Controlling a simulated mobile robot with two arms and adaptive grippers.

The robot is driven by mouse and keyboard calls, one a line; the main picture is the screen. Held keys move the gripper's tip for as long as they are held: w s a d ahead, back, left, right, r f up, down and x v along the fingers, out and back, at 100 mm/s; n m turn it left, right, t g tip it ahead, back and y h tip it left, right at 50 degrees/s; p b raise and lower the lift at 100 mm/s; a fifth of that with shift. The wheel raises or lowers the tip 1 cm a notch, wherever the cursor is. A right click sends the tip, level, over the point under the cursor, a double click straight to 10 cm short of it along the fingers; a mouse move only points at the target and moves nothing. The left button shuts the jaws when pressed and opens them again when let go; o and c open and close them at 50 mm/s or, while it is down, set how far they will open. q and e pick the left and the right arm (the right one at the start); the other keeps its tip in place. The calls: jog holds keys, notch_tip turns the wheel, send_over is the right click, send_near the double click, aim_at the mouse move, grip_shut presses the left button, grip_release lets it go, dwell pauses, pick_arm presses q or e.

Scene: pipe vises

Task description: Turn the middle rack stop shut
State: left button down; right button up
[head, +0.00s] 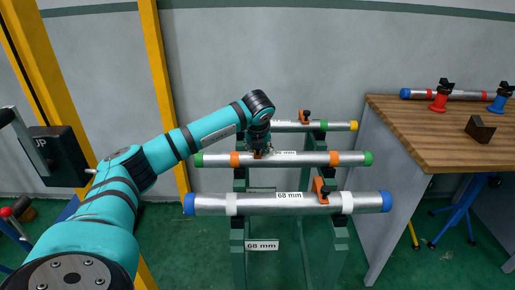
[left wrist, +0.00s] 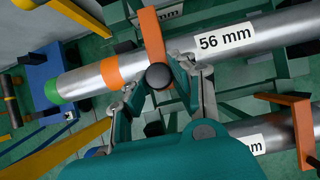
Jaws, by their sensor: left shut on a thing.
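The middle pipe (head: 300,159) is silver with green ends, orange bands and a 56 mm label; it lies level on the green rack. Its stop is an orange bar (left wrist: 149,35) with a round black knob (left wrist: 159,76). In the left wrist view the bar lies across the pipe beside the label. My left gripper (head: 258,149) is over the pipe, left of its centre. Its fingers (left wrist: 162,82) are closed on the stop at the black knob. In the head view the gripper hides most of this stop. My right gripper is out of view.
The front pipe (head: 255,203) has blue ends, a 68 mm label and its own orange stop (head: 320,190). The back pipe (head: 340,126) has a yellow end and another stop (head: 305,117). A wooden workbench (head: 430,130) stands right; a yellow post (head: 160,90) stands left.

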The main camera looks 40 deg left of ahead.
pick_arm(q)
jog(key=shift+s+d+f, duration=0.25)
jog(key=shift+d+f, duration=0.15)
jog(key=shift+f, duration=0.25)
jog(key=c, duration=1.4)
grip_release()
jog(key=shift+s, duration=0.1)
jog(key=o, duration=0.3)
jog(key=shift+s+d+r, duration=0.1)
jog(key=shift+r, duration=0.3)
jog(key=shift+o, duration=0.2)
jog(key=v, duration=1.2)
